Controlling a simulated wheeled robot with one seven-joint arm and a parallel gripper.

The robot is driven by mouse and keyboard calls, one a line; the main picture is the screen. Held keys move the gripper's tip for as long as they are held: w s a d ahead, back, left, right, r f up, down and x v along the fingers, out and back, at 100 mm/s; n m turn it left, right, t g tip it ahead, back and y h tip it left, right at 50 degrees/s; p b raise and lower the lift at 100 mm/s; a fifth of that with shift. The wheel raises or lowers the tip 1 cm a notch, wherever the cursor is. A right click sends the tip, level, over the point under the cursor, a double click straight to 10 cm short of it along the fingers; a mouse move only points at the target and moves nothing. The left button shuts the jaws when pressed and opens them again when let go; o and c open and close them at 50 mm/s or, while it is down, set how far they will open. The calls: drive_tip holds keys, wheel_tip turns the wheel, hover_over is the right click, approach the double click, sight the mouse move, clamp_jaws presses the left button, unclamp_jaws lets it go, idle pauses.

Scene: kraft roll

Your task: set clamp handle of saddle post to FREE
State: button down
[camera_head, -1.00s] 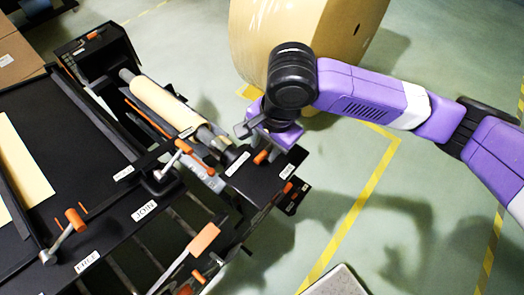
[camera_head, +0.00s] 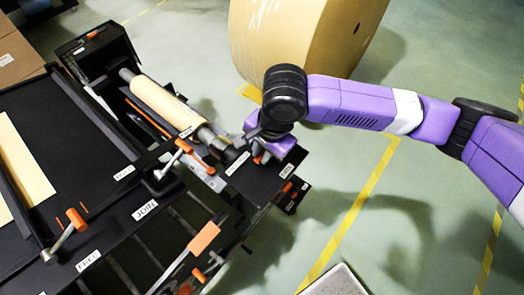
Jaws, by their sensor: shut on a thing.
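The clamp handle (camera_head: 257,159) is a small orange-tipped lever on a black plate (camera_head: 258,184) at the right end of the machine. White labels lie on this plate, too small to read. My gripper (camera_head: 261,156) comes down on the handle from above. Its jaws are shut on the handle, and the purple gripper body and dark wrist hide most of it. The handle's exact angle cannot be told.
A brown paper roll (camera_head: 160,100) lies on a bar left of my gripper. Another orange-tipped lever (camera_head: 180,150) stands close by on the left. A big kraft roll (camera_head: 300,35) stands behind my wrist. Open floor (camera_head: 420,260) lies to the right.

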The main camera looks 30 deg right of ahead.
drive_tip(key=shift+s+n, duration=0.1)
drive_tip(key=shift+n, duration=0.3)
drive_tip(key=n, duration=0.2)
drive_tip(key=n+y, duration=0.1)
drive_tip(key=shift+s+d+n+p, duration=0.3)
drive_tip(key=shift+n, duration=0.1)
drive_tip(key=n, duration=0.2)
drive_tip(key=d+n+g, duration=0.1)
drive_tip(key=n, duration=0.1)
drive_tip(key=shift+s, duration=0.2)
drive_tip(key=n, duration=0.5)
drive_tip(key=shift+d+g+y, duration=0.3)
drive_tip(key=shift+d+g, duration=0.1)
drive_tip(key=shift+w+d+n+g, duration=0.1)
drive_tip(key=shift+d+n+g, duration=0.15)
drive_tip(key=shift+n, duration=0.85)
drive_tip(key=shift+d+n+g, duration=0.25)
drive_tip(key=shift+n, duration=0.85)
drive_tip(key=c, duration=1.3)
unclamp_jaws()
drive_tip(key=shift+c, duration=0.2)
